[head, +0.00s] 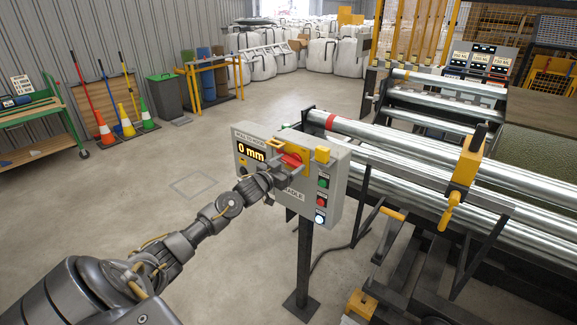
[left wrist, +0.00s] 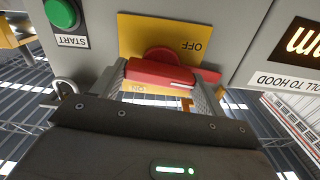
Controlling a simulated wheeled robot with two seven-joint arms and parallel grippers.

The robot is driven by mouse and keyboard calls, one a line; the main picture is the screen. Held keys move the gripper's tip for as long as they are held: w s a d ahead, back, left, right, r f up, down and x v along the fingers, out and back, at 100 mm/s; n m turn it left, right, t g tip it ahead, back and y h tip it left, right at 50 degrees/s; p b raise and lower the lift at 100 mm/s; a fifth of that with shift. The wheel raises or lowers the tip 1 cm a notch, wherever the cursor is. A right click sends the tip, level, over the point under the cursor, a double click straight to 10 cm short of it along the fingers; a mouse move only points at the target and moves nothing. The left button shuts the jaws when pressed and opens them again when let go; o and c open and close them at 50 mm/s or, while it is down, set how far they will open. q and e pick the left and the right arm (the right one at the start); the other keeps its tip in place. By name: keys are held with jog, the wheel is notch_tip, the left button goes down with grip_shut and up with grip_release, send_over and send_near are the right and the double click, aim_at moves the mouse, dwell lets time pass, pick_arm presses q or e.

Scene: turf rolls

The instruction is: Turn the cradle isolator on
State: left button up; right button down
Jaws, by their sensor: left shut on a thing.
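The grey cradle control box (head: 337,185) stands on a dark post. Its isolator is a red rotary handle (head: 291,160) on a yellow plate (head: 302,146); the handle also shows in the left wrist view (left wrist: 160,72). There it lies about level, between an OFF mark above it and a partly hidden mark below it. My left gripper (head: 283,166) is at the box face, shut on the red handle; its fingers show on both sides of the handle in the left wrist view (left wrist: 165,82). The gripper hides part of the box front. My right gripper is not in view.
The box carries a display reading 0 mm (head: 251,150), a green START button (left wrist: 62,13), a red button (head: 321,201) and a white button (head: 319,218). Long metal rollers (head: 430,160) lie close on the right. Open floor (head: 190,185) is on the left.

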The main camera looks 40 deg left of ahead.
pick_arm(q)
jog(key=m+b, duration=0.1)
jog(key=m, duration=0.3)
jog(key=m+b, duration=0.2)
jog(key=m, duration=0.2)
jog(key=shift+f+m, duration=0.1)
jog(key=shift+m, duration=0.3)
jog(key=m+b, duration=0.2)
jog(key=m, duration=0.2)
jog(key=shift+d, duration=0.1)
jog(key=shift+m+b, duration=1)
jog(key=shift+m, duration=1.1)
jog(key=o, duration=1)
